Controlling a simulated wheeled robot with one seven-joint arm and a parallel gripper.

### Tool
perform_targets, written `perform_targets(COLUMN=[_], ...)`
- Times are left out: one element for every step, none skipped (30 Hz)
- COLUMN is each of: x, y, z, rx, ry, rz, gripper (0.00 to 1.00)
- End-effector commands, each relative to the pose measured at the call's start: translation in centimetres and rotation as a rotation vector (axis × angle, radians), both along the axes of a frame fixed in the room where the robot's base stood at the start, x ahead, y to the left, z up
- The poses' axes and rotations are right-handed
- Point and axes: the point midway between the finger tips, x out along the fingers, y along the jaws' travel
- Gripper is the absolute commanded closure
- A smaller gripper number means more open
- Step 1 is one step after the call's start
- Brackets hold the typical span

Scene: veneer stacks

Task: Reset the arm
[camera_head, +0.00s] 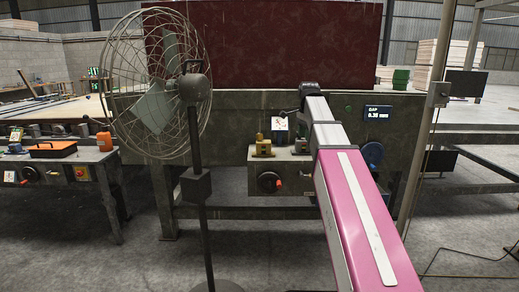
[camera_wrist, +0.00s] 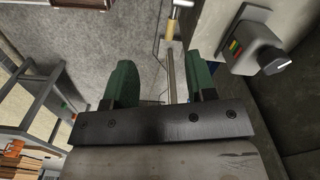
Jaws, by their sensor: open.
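My gripper (camera_wrist: 162,84) shows in the wrist view with its two green fingers apart, one on each side. It is open. A thin metal rod with a pale wooden handle (camera_wrist: 171,36) shows beyond the gap between the fingers; I see no grip on it. In the head view my pink and white arm reaches from the lower right up to the machine bench in the middle. The fingers cannot be made out clearly there.
A standing wire fan (camera_head: 155,90) is left of my arm. The bench's control box (camera_head: 270,178) is beside my arm, with a small yellow object (camera_head: 262,146) on top. A dark red panel (camera_head: 265,50) stands behind. A workbench (camera_head: 60,158) is at left. A grey switch box (camera_wrist: 255,48) shows at the wrist view's upper right.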

Motion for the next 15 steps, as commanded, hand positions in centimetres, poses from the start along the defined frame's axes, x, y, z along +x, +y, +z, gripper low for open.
perform_targets(x=[-0.2,-0.3,-0.3,-0.4,-0.5,-0.6,-0.7,-0.8,-0.9,-1.0,-1.2,-1.4,-1.6,-1.9,-2.3], y=[0.0,0.0,0.0,0.0,0.0,0.0,0.0,0.0,0.0,0.0,0.0,0.0,0.0,0.0,0.0], z=[-0.8,-1.2,-1.8,-2.2,-2.8,-3.5,-4.1,-4.7,-5.6,-6.3,-7.0,-8.1,-9.1,-10.0,-11.4], rx=[0.0,0.0,0.0,0.0,0.001,0.0,0.0,0.0,0.0,0.0,0.0,0.0,0.0,0.001,0.0], ry=[0.002,0.002,0.002,0.002,0.001,0.002,0.002,0.002,0.002,0.002,0.003,0.002,0.003,0.004,0.003], rz=[0.013,0.022,0.035,0.046,0.057,0.074,0.087,0.1,0.12,0.136,0.152,0.178,0.198,0.22,0.254], gripper=[0.49,0.49,0.49,0.49,0.49,0.49,0.49,0.49,0.49,0.49,0.49,0.49,0.49,0.49,0.49])
